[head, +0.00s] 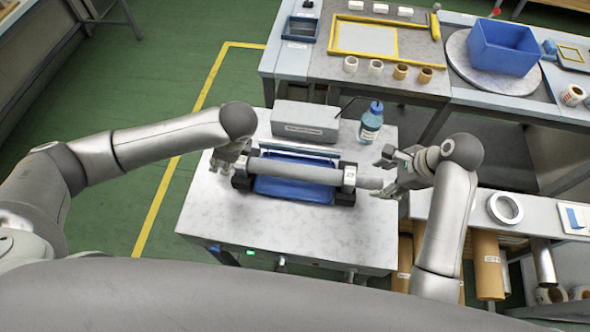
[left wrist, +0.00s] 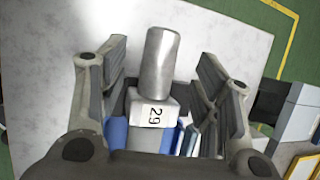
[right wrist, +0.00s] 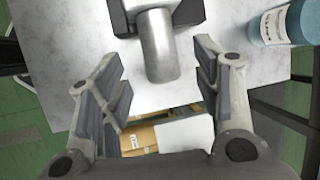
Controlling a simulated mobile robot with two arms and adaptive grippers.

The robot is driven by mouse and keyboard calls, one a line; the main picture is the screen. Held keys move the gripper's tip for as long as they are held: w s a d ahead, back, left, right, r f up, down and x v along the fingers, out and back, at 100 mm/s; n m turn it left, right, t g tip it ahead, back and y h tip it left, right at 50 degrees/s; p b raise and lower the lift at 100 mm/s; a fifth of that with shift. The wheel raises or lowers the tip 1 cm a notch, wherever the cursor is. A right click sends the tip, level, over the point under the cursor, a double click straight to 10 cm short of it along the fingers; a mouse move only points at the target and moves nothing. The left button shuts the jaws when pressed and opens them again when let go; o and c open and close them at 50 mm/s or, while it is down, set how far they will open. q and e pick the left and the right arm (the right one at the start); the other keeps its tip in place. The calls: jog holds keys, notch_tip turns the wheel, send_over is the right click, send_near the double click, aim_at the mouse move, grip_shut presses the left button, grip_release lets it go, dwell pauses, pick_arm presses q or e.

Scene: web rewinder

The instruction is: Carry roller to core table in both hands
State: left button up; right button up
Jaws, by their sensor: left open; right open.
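A grey roller (head: 300,170) lies across two dark supports over a blue tray (head: 290,190) on a white-topped table (head: 215,225). My left gripper (head: 232,160) is open at the roller's left end. In the left wrist view the metal roller end (left wrist: 162,58) sits between the spread fingers, beside a white block marked 29 (left wrist: 152,113). My right gripper (head: 385,188) is open at the roller's right end. In the right wrist view that roller end (right wrist: 158,50) lies between and just ahead of the open fingers. I see no finger contact at either end.
A grey box (head: 305,122) and a blue-capped bottle (head: 371,122) stand behind the roller. A bench behind holds a blue bin (head: 502,48), a yellow frame (head: 365,38) and small cores (head: 400,72). A lower table at right holds a white ring (head: 505,207). Green floor is clear at left.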

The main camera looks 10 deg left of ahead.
aim_at(376, 181)
pick_arm(q)
jog(key=x, duration=0.5)
jog(key=shift+f, duration=0.15)
pick_arm(e)
jog(key=x, duration=0.5)
jog(key=shift+f, duration=0.15)
pick_arm(q)
jog(key=shift+c, duration=0.2)
pick_arm(e)
jog(key=shift+c, duration=0.2)
pick_arm(q)
grip_shut()
pick_arm(e)
grip_shut()
pick_arm(q)
jog(key=shift+w, duration=0.1)
pick_arm(e)
jog(key=shift+w, duration=0.1)
